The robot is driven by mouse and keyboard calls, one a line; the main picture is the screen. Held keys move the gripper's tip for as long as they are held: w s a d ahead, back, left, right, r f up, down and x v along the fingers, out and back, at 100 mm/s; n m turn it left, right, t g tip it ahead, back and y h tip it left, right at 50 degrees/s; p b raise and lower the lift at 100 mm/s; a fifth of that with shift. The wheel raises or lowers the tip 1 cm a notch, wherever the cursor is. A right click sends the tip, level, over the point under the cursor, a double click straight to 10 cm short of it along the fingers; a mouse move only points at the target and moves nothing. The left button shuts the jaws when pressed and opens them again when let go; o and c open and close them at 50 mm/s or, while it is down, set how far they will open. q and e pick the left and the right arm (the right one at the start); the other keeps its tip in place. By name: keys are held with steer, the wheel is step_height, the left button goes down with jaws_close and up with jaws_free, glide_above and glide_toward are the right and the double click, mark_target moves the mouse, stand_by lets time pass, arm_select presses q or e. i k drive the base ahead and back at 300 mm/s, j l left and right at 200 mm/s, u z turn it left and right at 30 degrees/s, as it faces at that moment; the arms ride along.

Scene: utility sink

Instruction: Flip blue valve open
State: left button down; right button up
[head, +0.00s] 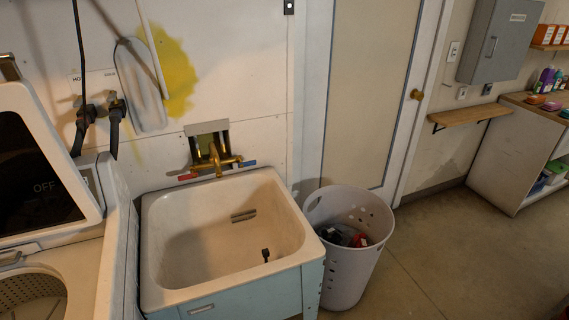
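The blue valve (247,164) is a small blue-tipped handle on the right side of a brass faucet (214,160). It points out sideways to the right, above the back rim of the sink (160,290). A matching red handle (187,177) points out to the left. The faucet is mounted on the wall over the sink. I see no water coming from the spout, though it is small in the view. Neither of my grippers is in the head view.
A white washing machine (118,215) stands close on the sink's left. A pale laundry basket (340,270) with dark and red items stands at its right. A small dark object (265,255) is in the basin. The floor (450,250) at right is clear.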

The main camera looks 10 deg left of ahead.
mark_target(241, 165)
steer(key=i+l, duration=0.2)
steer(key=l, duration=0.15)
steer(key=i+l, duration=0.2)
steer(key=l, duration=0.15)
steer(key=i+l, duration=0.2)
steer(key=l, duration=0.15)
